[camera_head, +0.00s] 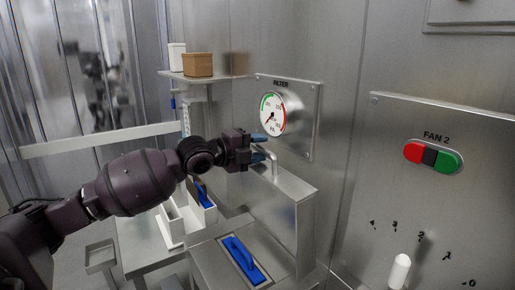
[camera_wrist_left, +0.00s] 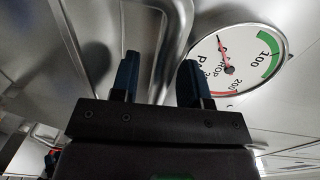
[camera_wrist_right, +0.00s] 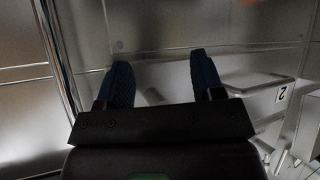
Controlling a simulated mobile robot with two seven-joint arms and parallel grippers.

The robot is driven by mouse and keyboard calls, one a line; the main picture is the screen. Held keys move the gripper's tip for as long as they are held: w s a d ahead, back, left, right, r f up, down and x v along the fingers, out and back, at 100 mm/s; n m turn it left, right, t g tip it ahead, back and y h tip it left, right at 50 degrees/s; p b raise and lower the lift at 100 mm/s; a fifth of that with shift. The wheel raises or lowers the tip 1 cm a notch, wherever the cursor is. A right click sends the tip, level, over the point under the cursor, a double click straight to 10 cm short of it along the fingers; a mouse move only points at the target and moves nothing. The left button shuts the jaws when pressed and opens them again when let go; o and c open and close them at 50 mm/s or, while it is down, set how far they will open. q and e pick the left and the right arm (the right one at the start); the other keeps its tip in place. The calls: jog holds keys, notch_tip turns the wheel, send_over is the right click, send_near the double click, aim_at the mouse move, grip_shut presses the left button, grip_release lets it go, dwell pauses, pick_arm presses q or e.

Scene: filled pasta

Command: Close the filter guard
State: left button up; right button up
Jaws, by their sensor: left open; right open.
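The filter gauge (camera_head: 272,113) is a round white dial with green and red arcs on a wall plate marked FILTER. Below it stands a grey metal panel (camera_head: 290,190), seemingly the guard, with a bent metal handle (camera_head: 273,168) at its top. My left gripper (camera_head: 260,146) is open at this handle, below and in front of the dial. In the left wrist view the handle (camera_wrist_left: 172,45) shows between the two blue fingers, which are not shut on it. The dial (camera_wrist_left: 232,60) is close to the right finger. My right gripper (camera_wrist_right: 156,75) is open and empty, away from the panel.
A blue-handled piece (camera_head: 243,262) lies in the metal housing in front of the panel. A white bin (camera_head: 182,222) stands to its left. A brown box (camera_head: 198,65) sits on a shelf. FAN 2 buttons (camera_head: 433,156) and a white knob (camera_head: 399,270) are on the right wall.

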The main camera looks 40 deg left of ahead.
pick_arm(q)
jog(key=c, duration=0.6)
grip_shut()
pick_arm(e)
jog(key=shift+s+d+f, duration=0.15)
jog(key=shift+s+f, duration=0.2)
jog(key=shift+s, duration=0.15)
pick_arm(q)
jog(key=shift+s, duration=0.1)
